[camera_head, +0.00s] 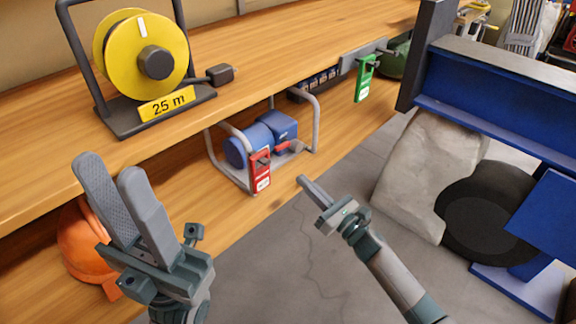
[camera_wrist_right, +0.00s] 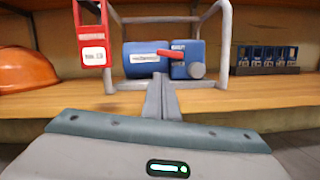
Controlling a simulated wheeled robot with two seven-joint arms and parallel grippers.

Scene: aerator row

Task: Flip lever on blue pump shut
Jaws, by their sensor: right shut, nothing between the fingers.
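The blue pump (camera_head: 247,146) sits inside a grey tube frame on the lower shelf, in the middle of the head view. It also shows in the right wrist view (camera_wrist_right: 143,65). Its red lever (camera_wrist_right: 170,53) lies nearly level across the pump front, beside a grey round cap (camera_wrist_right: 197,71). The lever also shows in the head view (camera_head: 283,149). My right gripper (camera_head: 304,182) is shut and empty, in front of and below the pump; its fingers (camera_wrist_right: 160,82) point at the lever area. Contact cannot be told. My left gripper (camera_head: 108,167) is open and empty at lower left.
A red tag (camera_head: 260,172) hangs at the frame's front. A green tag (camera_head: 364,79) hangs farther right. A yellow cable reel (camera_head: 113,46) stands on the bench above. An orange helmet (camera_head: 83,243) lies at lower left. A blue machine (camera_head: 470,85) and wheel (camera_head: 487,213) stand right.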

